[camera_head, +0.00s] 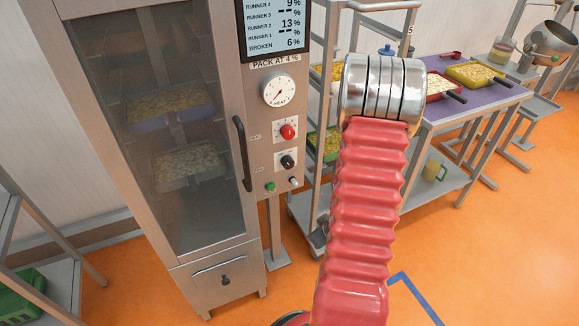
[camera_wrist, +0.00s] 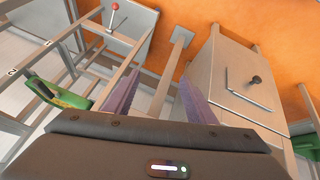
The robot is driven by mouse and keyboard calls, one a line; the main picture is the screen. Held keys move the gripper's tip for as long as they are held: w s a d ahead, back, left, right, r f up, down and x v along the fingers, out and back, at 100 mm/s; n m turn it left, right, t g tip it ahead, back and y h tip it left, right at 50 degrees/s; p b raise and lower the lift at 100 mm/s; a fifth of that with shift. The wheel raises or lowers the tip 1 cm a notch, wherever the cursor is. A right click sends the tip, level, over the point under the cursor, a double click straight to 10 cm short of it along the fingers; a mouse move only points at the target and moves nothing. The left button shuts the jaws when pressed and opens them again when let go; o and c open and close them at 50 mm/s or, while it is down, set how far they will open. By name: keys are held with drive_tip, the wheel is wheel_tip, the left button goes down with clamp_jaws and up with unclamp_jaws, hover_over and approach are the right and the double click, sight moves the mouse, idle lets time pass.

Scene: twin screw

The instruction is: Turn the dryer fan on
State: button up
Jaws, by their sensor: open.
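The dryer is a tall steel cabinet with a glass door (camera_head: 170,130) at the left of the head view. Its control panel beside the door carries a white heat dial (camera_head: 279,90), a red knob (camera_head: 288,131), a black knob (camera_head: 288,161), a green button (camera_head: 270,187) and a small silver switch (camera_head: 293,181). The small labels are too blurred to tell which one is the fan control. My gripper (camera_wrist: 157,92) shows in the wrist view with its two purple fingers apart and nothing between them. The dryer's lower box (camera_wrist: 232,75) lies beyond the right finger. The control panel is not visible there.
The door handle (camera_head: 242,153) stands out left of the panel. A rack with trays (camera_head: 322,150) stands close to the panel's right, partly hidden by my red arm. A table with a purple top (camera_head: 470,100) is farther right. Orange floor is open at the front right.

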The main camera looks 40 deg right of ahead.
drive_tip(key=w+f+n+t, duration=0.1)
drive_tip(key=w+t, duration=0.1)
drive_tip(key=t, duration=0.1)
drive_tip(key=n+t+h, duration=0.2)
drive_tip(key=n+t, duration=0.3)
drive_tip(key=t, duration=0.4)
approach(289, 165)
drive_tip(key=v, duration=0.4)
drive_tip(key=shift+s+r, duration=0.15)
drive_tip(key=shift+r, duration=0.05)
drive_tip(key=x, duration=1.4)
drive_tip(key=shift+f, duration=0.25)
drive_tip(key=shift+c, duration=0.5)
